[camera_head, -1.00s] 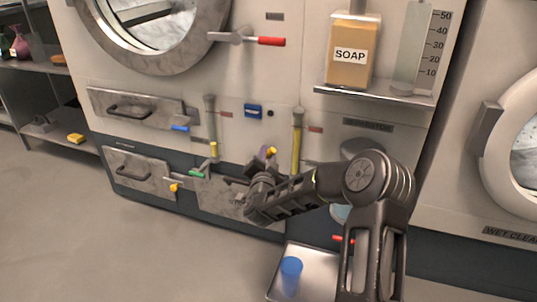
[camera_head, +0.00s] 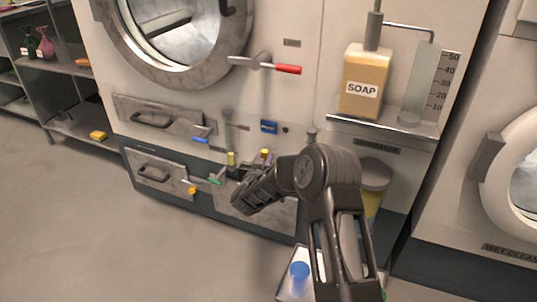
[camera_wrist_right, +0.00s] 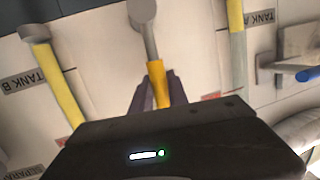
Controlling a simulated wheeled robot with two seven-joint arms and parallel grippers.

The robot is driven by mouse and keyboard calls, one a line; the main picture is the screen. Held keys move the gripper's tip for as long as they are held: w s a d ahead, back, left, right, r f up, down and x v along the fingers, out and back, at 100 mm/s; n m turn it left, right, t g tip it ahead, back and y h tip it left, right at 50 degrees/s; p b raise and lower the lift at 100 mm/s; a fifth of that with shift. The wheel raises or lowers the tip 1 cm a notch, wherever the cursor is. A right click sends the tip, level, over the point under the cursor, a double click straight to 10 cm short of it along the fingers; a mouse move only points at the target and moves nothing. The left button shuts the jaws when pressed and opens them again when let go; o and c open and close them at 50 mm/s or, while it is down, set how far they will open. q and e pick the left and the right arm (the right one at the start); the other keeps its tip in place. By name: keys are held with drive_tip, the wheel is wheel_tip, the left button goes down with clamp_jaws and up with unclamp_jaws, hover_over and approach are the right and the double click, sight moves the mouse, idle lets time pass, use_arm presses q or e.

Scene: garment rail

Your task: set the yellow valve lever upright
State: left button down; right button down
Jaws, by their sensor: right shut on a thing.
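The yellow valve lever (camera_wrist_right: 157,72) shows in the right wrist view as a grey arm ending in a yellow grip. That view is upside down, so the grip lies above its pivot. The lever looks close to upright; any small tilt is hard to judge. In the head view only its yellow tip (camera_head: 265,153) shows. My right gripper (camera_wrist_right: 158,90) is shut on the yellow grip, a dark finger on each side. In the head view my wrist hides most of the lever. My left gripper is not in view.
Drawer latches with blue (camera_head: 200,140), green (camera_head: 214,181) and yellow (camera_head: 192,191) tips are at the left. A red-tipped door handle (camera_head: 288,69) and soap shelf (camera_head: 385,125) stick out above. A blue cup (camera_head: 299,272) stands in a low tray. Open floor lies at the left.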

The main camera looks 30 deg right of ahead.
drive_tip(key=shift+w+a, duration=0.1)
idle(0.4)
drive_tip(key=c, duration=1.3)
unclamp_jaws()
drive_tip(key=p+v, duration=0.2)
drive_tip(key=v, duration=0.5)
drive_tip(key=shift+s+a, duration=0.25)
drive_tip(key=shift+s, duration=0.05)
drive_tip(key=shift+r, duration=0.1)
